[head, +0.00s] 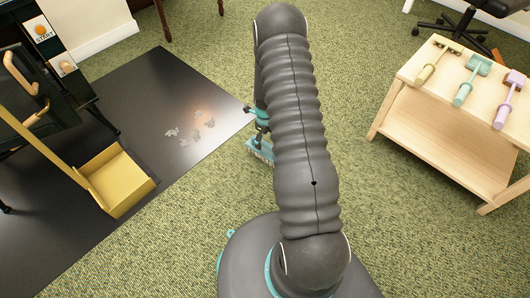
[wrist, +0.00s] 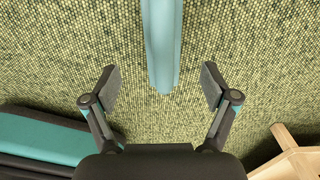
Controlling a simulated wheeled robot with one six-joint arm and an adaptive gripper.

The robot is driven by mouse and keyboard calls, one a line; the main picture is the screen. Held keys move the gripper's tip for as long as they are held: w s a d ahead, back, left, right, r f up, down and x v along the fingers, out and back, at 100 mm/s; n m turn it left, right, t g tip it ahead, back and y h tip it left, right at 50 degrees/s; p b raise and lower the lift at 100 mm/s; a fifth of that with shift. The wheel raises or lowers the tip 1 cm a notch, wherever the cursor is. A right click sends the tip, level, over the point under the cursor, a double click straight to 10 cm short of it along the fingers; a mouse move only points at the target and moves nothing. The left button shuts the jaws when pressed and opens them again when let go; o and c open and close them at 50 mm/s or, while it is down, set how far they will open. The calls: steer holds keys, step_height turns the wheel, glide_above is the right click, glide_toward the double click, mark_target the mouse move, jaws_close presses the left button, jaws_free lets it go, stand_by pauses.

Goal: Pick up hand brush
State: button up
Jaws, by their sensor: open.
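A teal hand brush (head: 259,152) with pale bristles sits on the green carpet, partly hidden behind my arm in the head view. In the wrist view a light teal handle (wrist: 162,40), which looks like the brush's, runs down from the top edge. Its rounded end lies between the two fingers. My gripper (wrist: 160,74) is open and empty, with a gap on both sides of the handle. In the head view only a small part of my gripper (head: 258,122) shows beside my arm, close to the brush. I cannot tell the height between gripper and handle.
A dark mat (head: 120,85) with grey debris (head: 197,132) lies to the left. A yellow long-handled dustpan (head: 118,183) stands on it. A wooden table (head: 420,125) at right holds yellow, teal and purple tools. Open carpet (head: 415,235) lies at lower right.

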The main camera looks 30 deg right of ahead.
mark_target(265, 150)
steer(key=f, duration=0.6)
steer(key=f+b, duration=0.1)
steer(key=f, duration=0.2)
steer(key=shift+w+d+f, duration=0.1)
steer(key=shift+w+f, duration=0.2)
steer(key=shift+w, duration=0.05)
steer(key=c, duration=1.3)
